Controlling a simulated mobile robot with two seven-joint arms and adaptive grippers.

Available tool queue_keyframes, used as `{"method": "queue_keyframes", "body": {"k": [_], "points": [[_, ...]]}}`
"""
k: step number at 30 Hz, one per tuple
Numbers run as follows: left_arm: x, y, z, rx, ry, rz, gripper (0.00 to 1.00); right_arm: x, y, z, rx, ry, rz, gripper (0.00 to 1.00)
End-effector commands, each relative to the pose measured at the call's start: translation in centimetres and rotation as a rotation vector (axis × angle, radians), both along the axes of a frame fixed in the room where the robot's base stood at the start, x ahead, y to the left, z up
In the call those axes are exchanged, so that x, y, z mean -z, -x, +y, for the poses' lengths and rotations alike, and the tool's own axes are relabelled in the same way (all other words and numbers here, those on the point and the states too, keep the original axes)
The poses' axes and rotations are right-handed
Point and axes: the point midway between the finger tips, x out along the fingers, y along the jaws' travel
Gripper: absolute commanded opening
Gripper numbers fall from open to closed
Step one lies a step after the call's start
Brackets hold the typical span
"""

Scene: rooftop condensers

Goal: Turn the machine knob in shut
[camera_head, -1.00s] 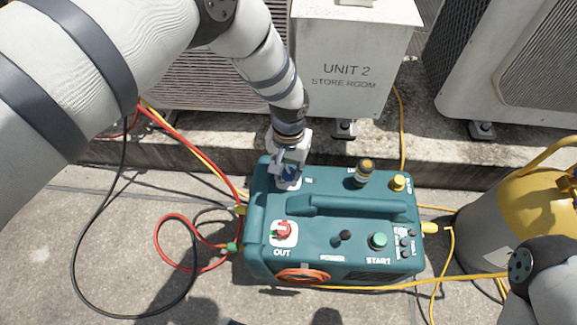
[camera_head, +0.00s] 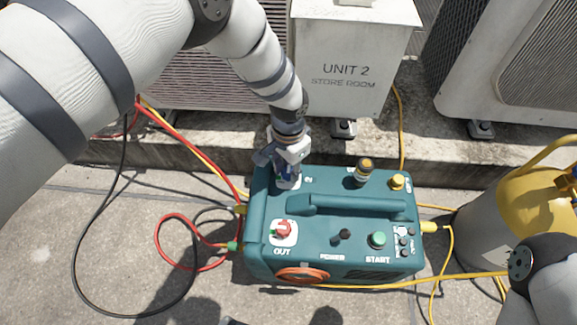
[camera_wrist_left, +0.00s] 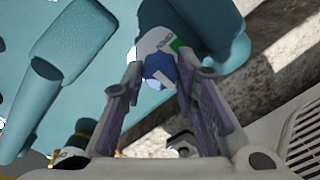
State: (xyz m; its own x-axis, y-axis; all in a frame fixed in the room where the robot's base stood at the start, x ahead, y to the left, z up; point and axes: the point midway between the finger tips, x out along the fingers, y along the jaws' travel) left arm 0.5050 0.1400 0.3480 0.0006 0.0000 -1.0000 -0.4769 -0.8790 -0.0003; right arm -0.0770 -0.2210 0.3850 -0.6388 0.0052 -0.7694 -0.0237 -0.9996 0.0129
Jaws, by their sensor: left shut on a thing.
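The teal machine (camera_head: 330,262) stands on the concrete, its controls on top. Its blue in knob (camera_wrist_left: 160,70) is at the far left corner, on a white plate that shows a green mark and lettering in the left wrist view. My left gripper (camera_head: 288,172) reaches down over this knob and is shut on it, a finger on each side. In the head view the gripper mostly hides the knob, and I cannot read its exact setting. The red OUT knob (camera_head: 283,229) is at the near left corner. My right gripper is out of view.
A carry handle (camera_head: 355,204) crosses the machine's top beside a black-and-gold fitting (camera_head: 363,170). A green START button (camera_head: 378,240) is near the front. Red and black hoses lie left. A yellow cylinder (camera_head: 530,205) stands right; the UNIT 2 box (camera_head: 345,95) is behind.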

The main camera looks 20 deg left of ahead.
Motion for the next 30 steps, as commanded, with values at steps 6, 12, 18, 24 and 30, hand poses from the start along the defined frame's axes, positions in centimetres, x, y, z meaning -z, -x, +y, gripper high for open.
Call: {"method": "queue_keyframes", "body": {"k": [6, 12, 18, 24, 30], "points": [[0.1, 0.1, 0.0, 0.003, 0.0, 0.002, 0.0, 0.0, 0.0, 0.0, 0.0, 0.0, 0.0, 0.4], [0.1, 0.1, 0.0, 0.002, 0.0, 0.002, 0.39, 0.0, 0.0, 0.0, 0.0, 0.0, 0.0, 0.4], [0.0, 0.0, 0.0, 0.002, 0.0, 0.001, 0.47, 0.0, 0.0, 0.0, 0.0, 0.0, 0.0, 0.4], [-0.7, -0.1, 0.0, 0.002, 0.0, -0.001, 0.47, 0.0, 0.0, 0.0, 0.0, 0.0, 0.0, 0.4], [-5.8, -0.1, 0.0, 0.002, 0.001, -0.004, 0.47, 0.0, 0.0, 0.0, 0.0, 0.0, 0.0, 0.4]]}}
